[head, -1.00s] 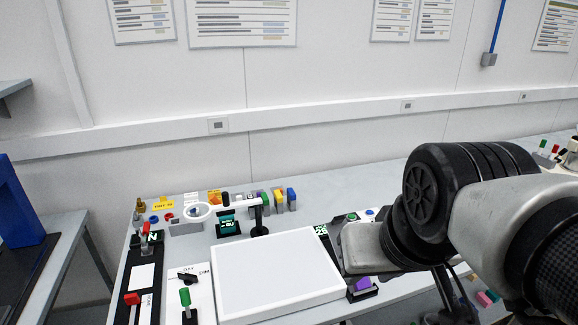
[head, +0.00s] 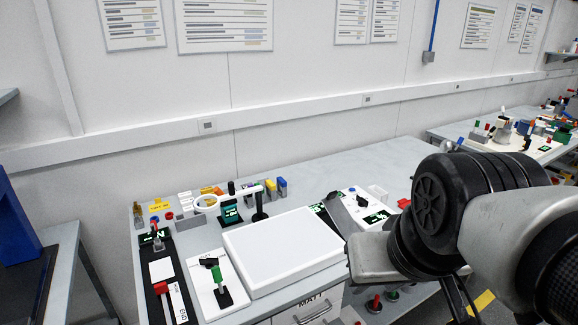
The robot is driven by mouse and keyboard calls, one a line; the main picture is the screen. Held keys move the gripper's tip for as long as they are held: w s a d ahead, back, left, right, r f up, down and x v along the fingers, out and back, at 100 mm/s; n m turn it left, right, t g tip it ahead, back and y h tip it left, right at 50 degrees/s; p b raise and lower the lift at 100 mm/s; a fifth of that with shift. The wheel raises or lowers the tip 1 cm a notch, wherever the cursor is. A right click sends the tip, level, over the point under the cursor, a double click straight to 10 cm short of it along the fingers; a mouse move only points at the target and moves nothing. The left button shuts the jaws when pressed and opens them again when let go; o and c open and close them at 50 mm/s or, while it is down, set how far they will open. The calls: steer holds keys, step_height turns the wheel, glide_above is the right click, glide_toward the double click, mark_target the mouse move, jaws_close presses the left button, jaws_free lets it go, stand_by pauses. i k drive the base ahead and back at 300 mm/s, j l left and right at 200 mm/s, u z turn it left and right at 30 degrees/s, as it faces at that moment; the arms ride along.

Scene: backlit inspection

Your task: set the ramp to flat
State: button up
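No part that I can surely read as the ramp, or its flat mark, shows in the head view; the labels are too small to read. Candidate controls at the left of the bench are a green-handled lever (head: 217,274) on a white plate, a black knob (head: 208,263) just behind it, and a red-handled slider (head: 160,287) on a black rail. A black knob (head: 362,201) also sits on a white box behind my arm. My gripper end (head: 372,258) is at the right, above the bench's front edge, apart from these controls. Its fingers cannot be made out.
A large white panel (head: 283,250) lies mid-bench. A ring magnifier (head: 207,203) and small coloured parts stand behind it. A drawer (head: 312,310) is below the panel. Another bench with coloured parts (head: 520,135) is at the far right. The bench's back middle is clear.

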mark_target(341, 217)
steer(key=i+l+u, duration=0.3)
steer(key=l, duration=0.3)
steer(key=i+l+u, duration=0.3)
steer(key=l, duration=0.35)
steer(key=i+l+u, duration=0.3)
steer(key=l, duration=0.45)
steer(key=i, duration=0.05)
